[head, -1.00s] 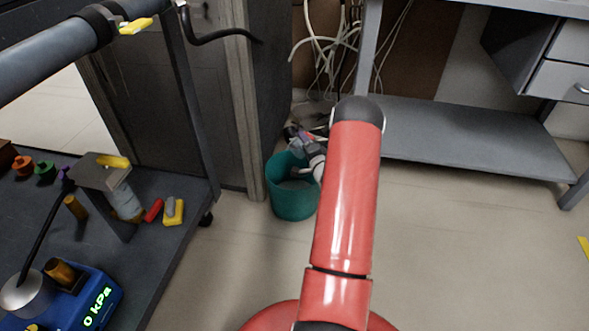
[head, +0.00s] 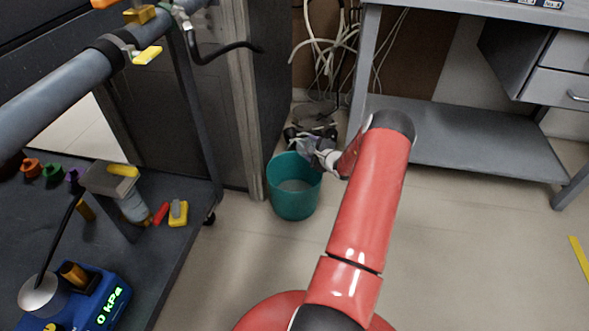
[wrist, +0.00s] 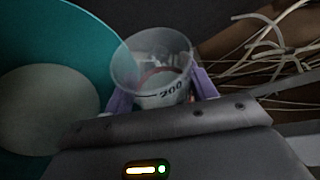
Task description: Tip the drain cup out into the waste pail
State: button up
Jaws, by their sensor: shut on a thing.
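The teal waste pail (head: 293,200) stands on the floor beside the grey cabinet, and its pale inside bottom shows. In the wrist view the pail (wrist: 100,35) fills the left side. My gripper (wrist: 163,92) is shut on the drain cup (wrist: 152,98), a clear cup with a "200" mark, between its purple fingers. In that view the cup overlaps the pail's right edge. In the head view my gripper (head: 308,146) is by the pail's back rim, and the cup is too small to make out clearly. I cannot tell the cup's tilt or contents.
Loose white cables (head: 325,50) hang behind the pail. A grey bench with a low shelf (head: 470,145) stands at right. A dark cart (head: 165,250) at left carries a blue gauge box (head: 100,300) reading 0 kPa and small coloured parts. Floor in front of the pail is clear.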

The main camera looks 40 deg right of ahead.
jog(key=shift+f+m+y, duration=0.4)
jog(key=shift+f+m, duration=0.05)
jog(key=shift+m, duration=0.35)
jog(key=shift+d+r+m+g+y+p, duration=0.2)
jog(key=shift+r+m+g+y+p, duration=0.15)
jog(key=shift+p, duration=0.25)
jog(key=shift+w+d+r+m+y+p, duration=0.15)
jog(key=shift+d+r+m+y+p, duration=0.3)
jog(key=shift+d+m+y+p, duration=0.25)
jog(key=shift+d+f+m+b, duration=0.15)
jog(key=shift+f+m+b, duration=0.1)
jog(key=shift+f+b, duration=0.1)
jog(key=d+m+b, duration=0.1)
jog(key=d+f+m+y+b, duration=0.1)
jog(key=m+y+b, duration=0.1)
jog(key=b, duration=0.1)
jog(key=shift+w+d+f+g, duration=0.25)
jog(key=shift+d+f, duration=0.1)
jog(key=shift+d, duration=0.05)
